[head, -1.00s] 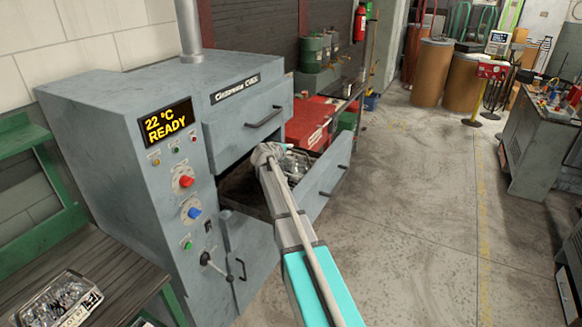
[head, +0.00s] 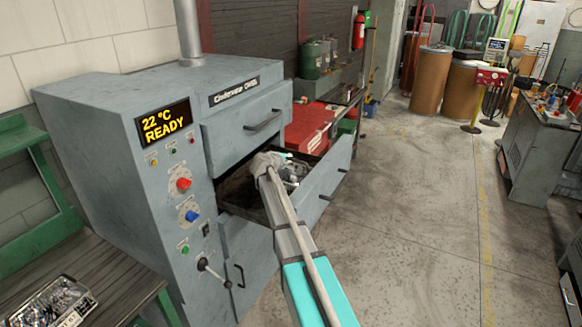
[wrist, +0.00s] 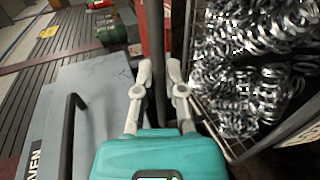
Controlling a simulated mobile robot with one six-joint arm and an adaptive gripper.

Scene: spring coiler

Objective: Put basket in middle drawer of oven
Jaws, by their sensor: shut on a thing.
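The grey oven (head: 120,110) stands at left, with its middle drawer (head: 318,190) pulled out. The basket, a wire one full of shiny coiled springs, sits at the drawer's opening in the head view; its wire side (wrist: 222,146) shows at right in the wrist view. My gripper (head: 264,160) is over the open drawer at the basket's left. In the wrist view its fingers (wrist: 158,78) are closed around a dark upright bar, apparently the basket's handle. My arm hides part of the basket and drawer, so I cannot tell whether the basket rests on the drawer floor.
The top drawer (head: 245,125) is shut and the lower drawer (head: 246,265) is below the open one. A tray of small metal parts (head: 52,305) lies on the bench at lower left. A red cabinet (head: 308,128) stands behind the oven.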

